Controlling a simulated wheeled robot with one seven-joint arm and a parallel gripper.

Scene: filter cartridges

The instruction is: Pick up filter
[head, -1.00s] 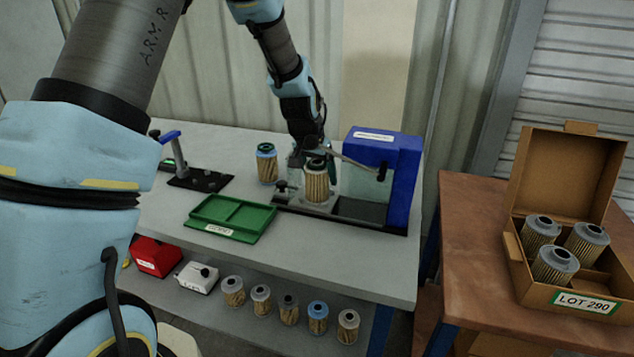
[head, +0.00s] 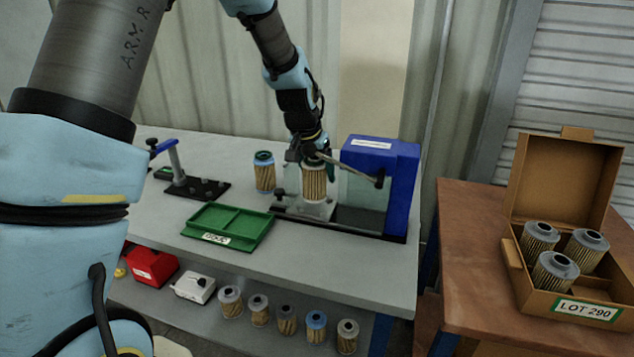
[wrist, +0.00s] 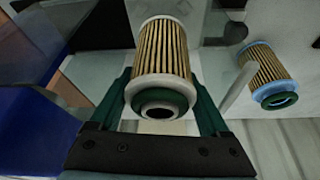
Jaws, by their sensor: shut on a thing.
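A filter (head: 314,183) with tan pleats and a grey end cap is at my gripper (head: 312,163), over the clear fixture plate in front of the blue machine. In the wrist view this filter (wrist: 161,58) lies between the two green fingers of my gripper (wrist: 162,100), which are shut on its green-ringed end. Whether its far end touches the plate is hard to tell. A second filter with a blue cap (head: 264,172) stands on the bench to the left; it also shows in the wrist view (wrist: 265,75).
The blue machine (head: 388,178), with a lever, stands close to the right of my gripper. A green tray (head: 229,227) lies front left, and a black stand (head: 196,188) behind it. Several filters (head: 285,319) stand on the lower shelf. An open LOT 290 box (head: 585,310) holds three filters.

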